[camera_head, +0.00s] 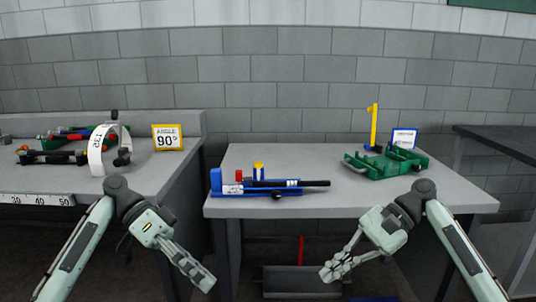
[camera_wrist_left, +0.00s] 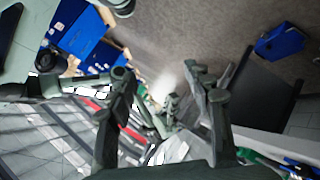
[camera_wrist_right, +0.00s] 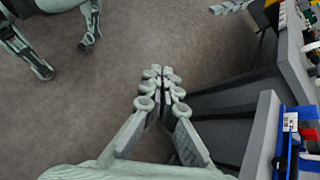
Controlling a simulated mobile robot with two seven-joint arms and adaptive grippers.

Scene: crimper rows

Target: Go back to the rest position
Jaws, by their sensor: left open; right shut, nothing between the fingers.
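My left gripper (camera_head: 196,277) hangs in the air in front of the gap between the two benches, pointing down and to the right in the head view. In the left wrist view its two fingers (camera_wrist_left: 165,85) stand apart with nothing held between them. My right gripper (camera_head: 333,273) is in front of the right bench, pointing down and to the left. In the right wrist view its fingers (camera_wrist_right: 161,75) are together with nothing between them. Both grippers are clear of the benches and of the things on them.
The right bench (camera_head: 350,204) bears a blue fixture (camera_head: 245,191) with a black bar and a green fixture (camera_head: 385,165). A yellow post (camera_head: 373,125) stands behind. The left bench (camera_head: 180,165) bears a white arch (camera_head: 96,150) and an angle sign (camera_head: 167,137). A dark table (camera_head: 505,140) stands right.

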